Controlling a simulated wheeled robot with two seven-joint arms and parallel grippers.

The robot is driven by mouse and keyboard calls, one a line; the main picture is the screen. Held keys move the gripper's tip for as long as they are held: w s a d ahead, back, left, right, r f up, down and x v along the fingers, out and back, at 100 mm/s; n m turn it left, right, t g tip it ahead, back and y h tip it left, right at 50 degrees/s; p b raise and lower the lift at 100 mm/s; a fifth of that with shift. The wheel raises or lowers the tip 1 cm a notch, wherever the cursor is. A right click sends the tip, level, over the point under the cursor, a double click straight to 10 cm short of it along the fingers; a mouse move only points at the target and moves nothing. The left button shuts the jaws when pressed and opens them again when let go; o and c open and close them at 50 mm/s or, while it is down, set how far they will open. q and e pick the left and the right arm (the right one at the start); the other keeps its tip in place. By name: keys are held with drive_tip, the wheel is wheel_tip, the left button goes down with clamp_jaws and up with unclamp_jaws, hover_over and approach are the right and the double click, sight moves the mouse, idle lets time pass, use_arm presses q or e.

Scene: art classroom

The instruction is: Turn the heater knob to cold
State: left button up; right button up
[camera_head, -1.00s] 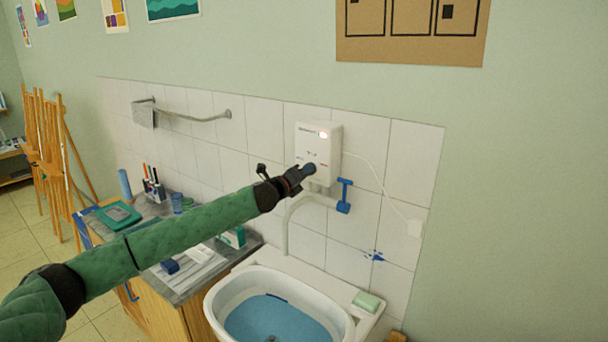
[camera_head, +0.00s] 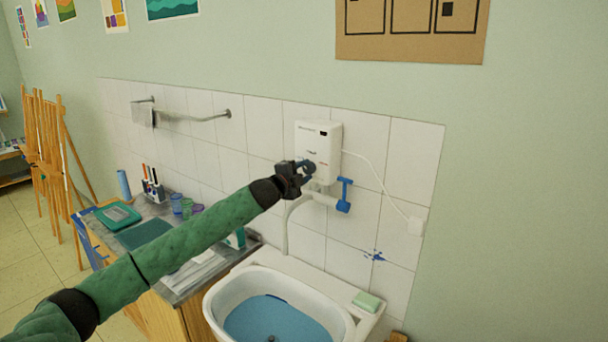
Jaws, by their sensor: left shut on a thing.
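The white water heater (camera_head: 318,141) hangs on the tiled wall above the basin. Its small display (camera_head: 323,133) is dark. My left gripper (camera_head: 306,169) reaches in from the left and is shut on the heater knob at the lower front of the heater. Only a small dark bluish part of the knob (camera_head: 310,167) shows; the fingers hide the rest, so I cannot read where it points. My right gripper is not in view.
The basin (camera_head: 236,289) with blue water stands below. A cluttered counter (camera_head: 186,293) is at the left.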

use_arm(q)
drive_tip(key=n, duration=0.3)
drive_tip(key=shift+b, duration=0.35)
drive_tip(key=shift+n, duration=0.4)
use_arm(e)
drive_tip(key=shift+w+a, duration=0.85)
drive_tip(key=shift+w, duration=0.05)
